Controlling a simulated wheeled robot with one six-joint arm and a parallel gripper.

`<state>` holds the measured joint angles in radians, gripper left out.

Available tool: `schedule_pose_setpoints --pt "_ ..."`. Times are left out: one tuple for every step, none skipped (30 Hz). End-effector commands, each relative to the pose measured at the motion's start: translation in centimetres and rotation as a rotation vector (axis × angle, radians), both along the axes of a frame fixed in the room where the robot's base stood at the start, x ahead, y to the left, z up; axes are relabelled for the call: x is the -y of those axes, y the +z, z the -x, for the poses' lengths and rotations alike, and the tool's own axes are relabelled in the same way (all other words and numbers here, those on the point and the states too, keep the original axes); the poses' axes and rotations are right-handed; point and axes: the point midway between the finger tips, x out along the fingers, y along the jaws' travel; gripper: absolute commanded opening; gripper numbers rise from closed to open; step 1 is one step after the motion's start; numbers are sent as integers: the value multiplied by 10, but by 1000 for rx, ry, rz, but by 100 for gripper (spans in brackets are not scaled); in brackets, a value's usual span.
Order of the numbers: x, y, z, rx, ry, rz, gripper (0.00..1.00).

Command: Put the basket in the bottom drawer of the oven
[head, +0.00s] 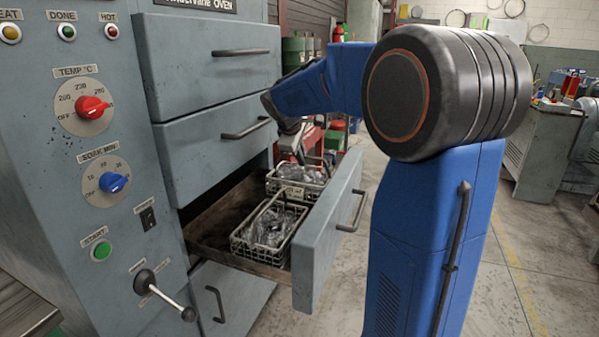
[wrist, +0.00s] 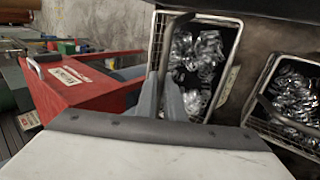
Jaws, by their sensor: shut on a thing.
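The oven's lowest drawer (head: 320,238) is pulled out, with a brown tray inside. A wire basket of shiny metal pieces (head: 297,190) is at the drawer's far side; I cannot tell whether its base touches the tray. My gripper (head: 300,152) is above this basket, shut on its handle. In the wrist view my fingers (wrist: 172,98) overlap the left side of the same basket (wrist: 222,92), hiding part of it. A second filled wire basket (head: 270,234) sits in the nearer part of the drawer, and shows at the right of the wrist view (wrist: 262,126).
Two shut drawers (head: 205,65) are above the open one, and a cabinet door (head: 232,296) is below. A control panel (head: 85,150) with a lever (head: 165,293) is at the left. A red box-like thing (wrist: 80,92) stands beyond the drawer. Open floor (head: 520,250) lies to the right.

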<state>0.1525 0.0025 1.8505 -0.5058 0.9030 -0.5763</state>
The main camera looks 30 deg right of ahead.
Motion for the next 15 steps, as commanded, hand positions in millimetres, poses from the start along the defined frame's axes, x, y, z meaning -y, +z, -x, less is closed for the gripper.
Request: schedule_pose_setpoints --pt "0 -1 0 2 1 1 0" --pt "0 -2 0 2 0 1 0" --pt "0 -3 0 2 0 0 0" --pt "0 -5 0 2 0 0 0" --pt "0 -7 0 1 -1 0 0" --pt "0 -10 0 0 -1 0 0" --pt "0 -13 0 0 -1 0 0" --pt "0 -17 0 1 0 -1 0" --pt "0 -22 0 0 0 0 0" --pt "0 -25 0 0 0 0 0" --pt "0 -29 0 0 0 0 0" --pt "0 -34 0 1 0 1 0" --pt "0 -36 0 1 -1 0 0" --pt "0 -38 0 2 0 0 0" --pt "0 -39 0 2 0 0 0"
